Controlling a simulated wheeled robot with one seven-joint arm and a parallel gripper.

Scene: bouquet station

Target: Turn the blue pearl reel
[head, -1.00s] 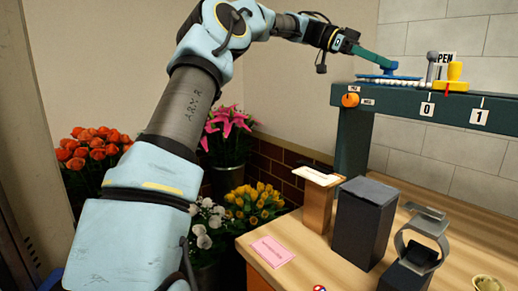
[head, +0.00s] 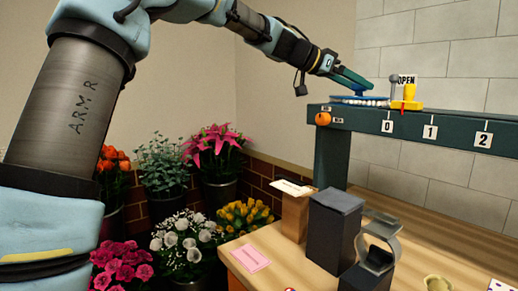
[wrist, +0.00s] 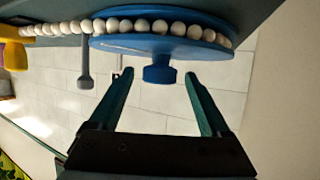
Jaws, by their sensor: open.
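The blue pearl reel (head: 347,97) sits at the left end of the dark green beam's top, with white pearls around its rim. In the wrist view the reel (wrist: 130,45) shows as a blue disc with a short blue knob (wrist: 159,74) at its centre. My gripper (head: 368,86) is over the reel, its green fingers reaching down from the upper left. In the wrist view my gripper (wrist: 158,77) is open, with one fingertip on each side of the knob and gaps between. Whether the tips are level with the knob in depth is hard to tell. The knob is mostly hidden in the head view.
A grey post (head: 394,92) and a yellow piece (head: 408,95) stand right of the reel. An orange knob (head: 323,118) is on the beam's front. Below, a wooden counter (head: 290,250) carries dark boxes and a grey ring-shaped holder. Flower buckets stand at left.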

